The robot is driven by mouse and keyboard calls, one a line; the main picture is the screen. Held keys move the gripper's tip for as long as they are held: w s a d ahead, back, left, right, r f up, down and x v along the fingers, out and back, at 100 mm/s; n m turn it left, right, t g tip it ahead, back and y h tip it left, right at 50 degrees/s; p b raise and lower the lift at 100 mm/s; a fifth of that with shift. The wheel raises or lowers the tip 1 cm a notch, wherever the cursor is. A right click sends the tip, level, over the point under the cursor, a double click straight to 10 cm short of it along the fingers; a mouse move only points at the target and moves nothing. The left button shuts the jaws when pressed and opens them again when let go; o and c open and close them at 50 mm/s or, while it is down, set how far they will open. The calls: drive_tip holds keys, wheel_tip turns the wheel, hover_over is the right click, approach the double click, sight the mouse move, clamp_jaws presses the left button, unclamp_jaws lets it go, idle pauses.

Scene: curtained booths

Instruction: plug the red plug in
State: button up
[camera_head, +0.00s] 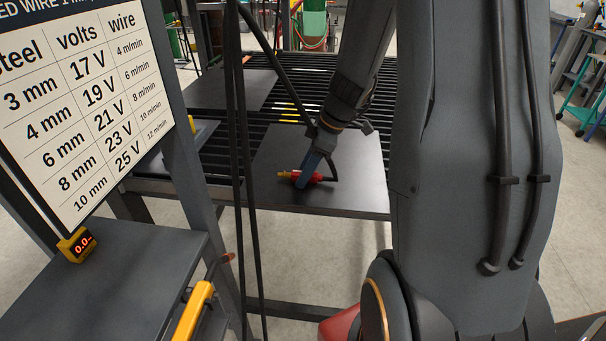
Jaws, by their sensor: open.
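The red plug (318,177) lies on a dark plate (362,165) on the slatted table, with a yellowish end pointing left. A black cable runs from its right end and up past my wrist. My gripper (304,180) reaches down from above with its blue fingers at the plug and is open. The fingers hide the plug's middle; I cannot tell whether they touch it. I cannot make out a socket for the plug in this view.
Black cables hang between the cabinet and the table. The slatted table (225,145) carries another dark plate (232,89) farther back.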

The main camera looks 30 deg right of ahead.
drive_tip(key=shift+a+f, duration=0.1)
drive_tip(key=shift+f, duration=0.15)
clamp_jaws()
drive_tip(key=shift+r, duration=0.1)
